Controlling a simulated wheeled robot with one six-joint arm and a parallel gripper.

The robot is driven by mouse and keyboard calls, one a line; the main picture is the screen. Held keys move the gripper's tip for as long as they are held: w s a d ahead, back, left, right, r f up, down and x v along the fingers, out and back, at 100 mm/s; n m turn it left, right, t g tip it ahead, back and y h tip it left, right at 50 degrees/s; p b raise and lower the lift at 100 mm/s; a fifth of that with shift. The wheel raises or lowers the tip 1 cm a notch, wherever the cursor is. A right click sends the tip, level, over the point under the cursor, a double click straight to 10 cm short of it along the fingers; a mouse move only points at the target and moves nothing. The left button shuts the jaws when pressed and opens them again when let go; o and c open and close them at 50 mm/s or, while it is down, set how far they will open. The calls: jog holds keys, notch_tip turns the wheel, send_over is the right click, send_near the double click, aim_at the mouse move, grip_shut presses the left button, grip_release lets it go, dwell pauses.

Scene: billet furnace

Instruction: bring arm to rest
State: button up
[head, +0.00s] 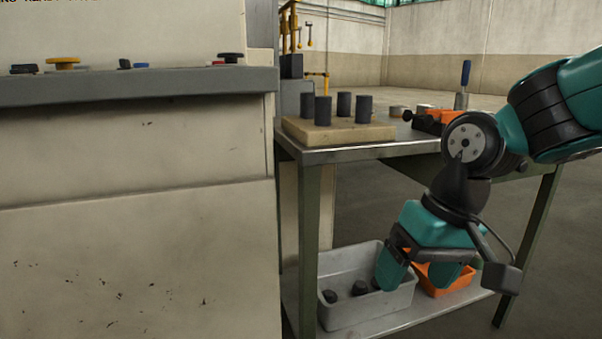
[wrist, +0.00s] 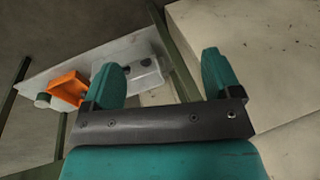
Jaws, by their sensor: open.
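My gripper (head: 422,274) hangs pointing down from my teal arm in front of the workbench, at the height of its lower shelf. In the head view it overlaps the right part of a grey bin (head: 350,321) and an orange bin (head: 462,288). In the wrist view the two teal fingers of my gripper (wrist: 160,78) stand wide apart with nothing between them. The gripper is open and empty.
The workbench (head: 345,152) carries a board (head: 338,133) with several dark upright billets and an orange vise (head: 437,121). A large pale cabinet (head: 130,220) with a control ledge (head: 140,86) stands at left. Open floor (head: 565,240) lies at right.

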jog(key=s+r+n+y+p, duration=0.1)
jog(key=s+r+n+p, duration=0.25)
jog(key=s, duration=0.95)
notch_tip(320, 180, up, 38)
jog(key=f+p, duration=0.1)
jog(key=p, duration=3.6)
notch_tip(320, 180, down, 18)
jog(key=b, duration=1.8)
jog(key=shift+w+r, duration=0.2)
jog(key=shift+a+n, duration=0.1)
jog(key=shift+n, duration=0.15)
